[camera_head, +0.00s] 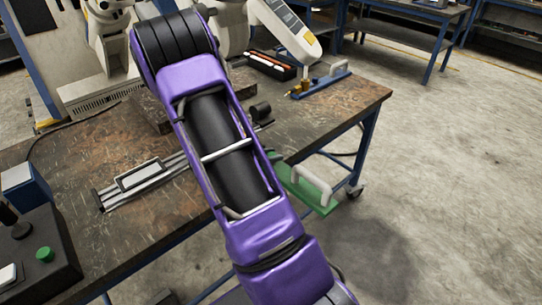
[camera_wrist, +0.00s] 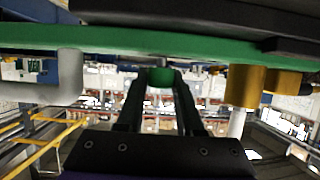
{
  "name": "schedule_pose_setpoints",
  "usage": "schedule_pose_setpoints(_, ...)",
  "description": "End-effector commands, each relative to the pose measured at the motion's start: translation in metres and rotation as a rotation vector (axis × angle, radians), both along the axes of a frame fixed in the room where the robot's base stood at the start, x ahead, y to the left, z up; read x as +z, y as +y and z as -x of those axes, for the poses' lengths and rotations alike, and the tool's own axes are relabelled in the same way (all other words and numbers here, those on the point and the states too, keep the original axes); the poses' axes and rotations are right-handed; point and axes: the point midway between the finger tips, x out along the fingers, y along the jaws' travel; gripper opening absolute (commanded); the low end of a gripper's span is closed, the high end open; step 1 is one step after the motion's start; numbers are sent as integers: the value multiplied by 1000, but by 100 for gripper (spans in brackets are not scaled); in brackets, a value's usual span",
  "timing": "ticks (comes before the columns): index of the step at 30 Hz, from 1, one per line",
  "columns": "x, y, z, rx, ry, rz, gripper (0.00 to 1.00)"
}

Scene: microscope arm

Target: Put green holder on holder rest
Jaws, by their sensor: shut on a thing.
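The green holder (camera_head: 305,188) shows in the head view past the table's right front edge, low beside my purple arm, with a pale handle (camera_head: 312,186) on it. In the wrist view its green plate (camera_wrist: 120,38) spans the top, with a grey handle at left and brass cylinders (camera_wrist: 245,86) at right. My gripper (camera_wrist: 160,84) is shut on a green part of the holder there. My arm hides the gripper in the head view. A grey metal rail fixture (camera_head: 150,183) lies on the table left of my arm; I cannot tell whether it is the holder rest.
A blue holder (camera_head: 322,84) with a pale handle and brass parts lies at the table's back right. A dark tray (camera_head: 270,64) is behind it. A control box (camera_head: 40,255) stands at front left. The worn table (camera_head: 345,100) is clear at right; open floor lies beyond.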

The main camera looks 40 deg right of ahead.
Motion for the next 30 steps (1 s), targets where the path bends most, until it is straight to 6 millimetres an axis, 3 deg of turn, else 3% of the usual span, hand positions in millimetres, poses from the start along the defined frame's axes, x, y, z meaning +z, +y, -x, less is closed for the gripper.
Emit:
schedule_pose_setpoints(8,0,-1,-1,0,-3,4,0)
schedule_pose_setpoints(9,-1,0,0,1,-1,0,39)
schedule_pose_setpoints(14,-1,0,0,1,-1,0,66)
schedule_pose_setpoints(24,3,1,0,0,-2,0,66)
schedule_pose_setpoints(30,15,30,1,5,-2,-1,66)
